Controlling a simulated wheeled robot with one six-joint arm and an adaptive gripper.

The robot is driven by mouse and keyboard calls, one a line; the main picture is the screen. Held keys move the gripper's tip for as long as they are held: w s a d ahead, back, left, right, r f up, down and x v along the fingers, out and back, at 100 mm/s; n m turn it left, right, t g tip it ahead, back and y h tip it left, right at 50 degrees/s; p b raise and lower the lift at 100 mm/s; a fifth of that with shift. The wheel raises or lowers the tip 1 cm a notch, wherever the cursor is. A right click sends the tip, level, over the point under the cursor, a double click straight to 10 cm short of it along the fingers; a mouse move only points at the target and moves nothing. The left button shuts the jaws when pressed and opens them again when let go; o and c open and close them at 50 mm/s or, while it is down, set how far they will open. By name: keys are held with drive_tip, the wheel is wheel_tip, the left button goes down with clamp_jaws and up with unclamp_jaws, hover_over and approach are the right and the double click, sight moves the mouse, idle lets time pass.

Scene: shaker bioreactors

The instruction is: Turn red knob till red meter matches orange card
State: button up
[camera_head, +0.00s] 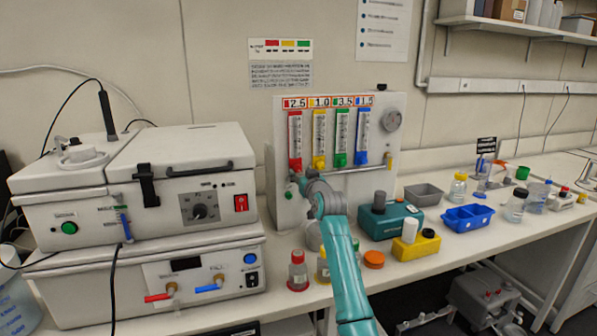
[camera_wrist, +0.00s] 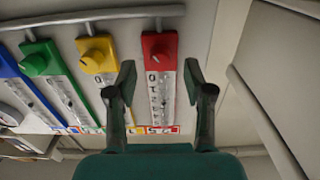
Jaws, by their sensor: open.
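The red meter (camera_head: 295,138) is the leftmost of the upright tubes on the white panel. The orange card (camera_head: 296,103) above it appears to read 2.5. The red block with the red knob (camera_head: 295,164) is at the meter's foot, just above my gripper. In the wrist view the panel is upside down, with the red knob (camera_wrist: 159,46) at the top of the red meter (camera_wrist: 162,92). My gripper (camera_wrist: 159,75) is open, its fingers on either side of the red meter in that view, with nothing between them. The meter's exact level is too small to read.
Yellow (camera_head: 319,138), green (camera_head: 341,138) and blue (camera_head: 363,136) meters stand close beside the red one. A horizontal pipe (camera_head: 350,170) runs below them. Bottles, a teal device (camera_head: 390,220) and an orange lid (camera_head: 374,259) stand on the bench nearby.

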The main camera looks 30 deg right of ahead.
sight(298, 170)
drive_tip(key=shift+x, duration=1.7)
clamp_jaws()
